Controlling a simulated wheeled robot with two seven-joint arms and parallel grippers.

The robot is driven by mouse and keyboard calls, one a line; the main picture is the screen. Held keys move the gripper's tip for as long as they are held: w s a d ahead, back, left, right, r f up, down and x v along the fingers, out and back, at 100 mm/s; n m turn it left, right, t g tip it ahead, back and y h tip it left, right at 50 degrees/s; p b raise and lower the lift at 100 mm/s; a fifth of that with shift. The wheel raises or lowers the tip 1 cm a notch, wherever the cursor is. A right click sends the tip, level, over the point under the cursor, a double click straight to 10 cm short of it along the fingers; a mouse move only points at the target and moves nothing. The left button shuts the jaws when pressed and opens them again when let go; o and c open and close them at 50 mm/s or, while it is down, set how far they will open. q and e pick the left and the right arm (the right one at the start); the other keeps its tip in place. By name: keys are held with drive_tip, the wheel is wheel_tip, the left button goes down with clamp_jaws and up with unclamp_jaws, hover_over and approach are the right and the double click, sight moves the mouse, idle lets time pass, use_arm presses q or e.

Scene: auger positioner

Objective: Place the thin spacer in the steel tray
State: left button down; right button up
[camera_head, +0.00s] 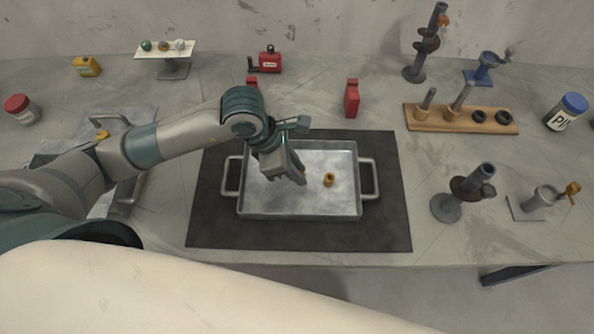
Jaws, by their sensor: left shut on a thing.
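The steel tray (300,213) sits on a dark mat near the middle of the bench, with a handle on each side. My left gripper (297,179) reaches down over the tray's inside, fingers shut. A small sliver of brass colour shows at its fingers; I take it for the thin spacer, mostly hidden by the fingers. I cannot tell whether it touches the tray floor. A small brass-coloured ring (329,180) stands in the tray just right of the gripper. My right gripper is not in view.
The dark mat (390,225) is clear around the tray. Another metal tray (140,116) lies left, partly behind my arm. Red blocks (352,98) stand behind the tray. A wooden rack (460,118) and an auger stand (446,207) are to the right.

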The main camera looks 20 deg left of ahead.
use_arm(q)
drive_tip(key=shift+f, duration=0.95)
drive_tip(key=shift+f, duration=0.2)
drive_tip(key=c, duration=1.6)
unclamp_jaws()
drive_tip(key=shift+r, duration=0.1)
drive_tip(key=shift+r, duration=0.15)
